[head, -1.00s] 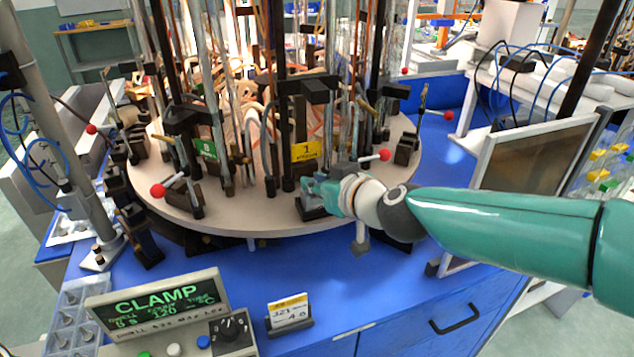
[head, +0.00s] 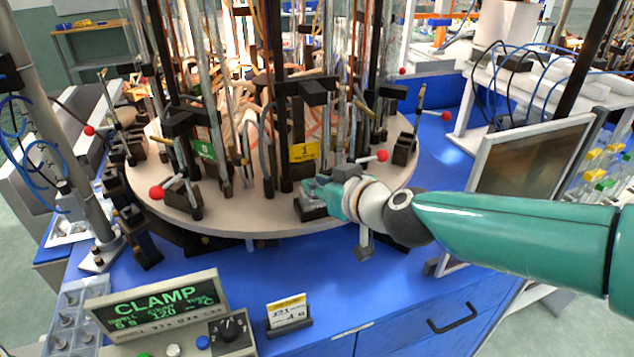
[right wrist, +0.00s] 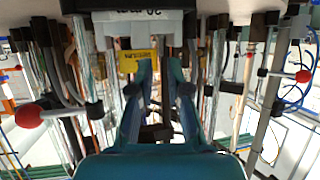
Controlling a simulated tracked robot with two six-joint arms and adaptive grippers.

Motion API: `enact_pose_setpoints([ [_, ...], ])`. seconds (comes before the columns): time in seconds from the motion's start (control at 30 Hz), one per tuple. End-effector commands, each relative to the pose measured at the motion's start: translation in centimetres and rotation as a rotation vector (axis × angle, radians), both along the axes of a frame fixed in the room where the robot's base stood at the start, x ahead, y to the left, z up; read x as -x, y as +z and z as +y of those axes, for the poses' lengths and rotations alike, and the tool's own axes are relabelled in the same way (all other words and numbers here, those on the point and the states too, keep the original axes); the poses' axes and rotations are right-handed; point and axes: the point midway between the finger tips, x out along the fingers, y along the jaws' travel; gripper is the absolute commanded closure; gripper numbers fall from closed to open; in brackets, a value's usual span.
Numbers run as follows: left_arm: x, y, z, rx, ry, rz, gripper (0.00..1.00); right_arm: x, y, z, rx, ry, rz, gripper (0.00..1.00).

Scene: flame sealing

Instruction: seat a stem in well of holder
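My right gripper (head: 318,190) is low at the front edge of the round table (head: 240,218), at a small grey and black block (head: 312,209) that may be the holder. In the right wrist view, the right gripper (right wrist: 161,68) has its two teal fingers apart, with background showing between them. A pale grey block with printed text (right wrist: 140,27) lies just beyond the fingertips. I cannot make out the well or tell which of the glass pieces is the stem. My left gripper is not in view.
Upright rods, glass tubes and clamps with red-knobbed levers (head: 156,192) crowd the round table. A yellow card marked 1 (head: 304,151) stands behind my right gripper. A control panel reading CLAMP (head: 160,300) and a small label stand (head: 289,312) are in front.

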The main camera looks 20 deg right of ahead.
Motion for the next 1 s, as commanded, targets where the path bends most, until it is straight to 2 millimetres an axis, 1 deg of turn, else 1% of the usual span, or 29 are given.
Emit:
enact_pose_setpoints([
  [1.0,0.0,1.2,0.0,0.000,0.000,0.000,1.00,2.7,1.2,-0.7,0.000,0.000,0.000,0.83],
])
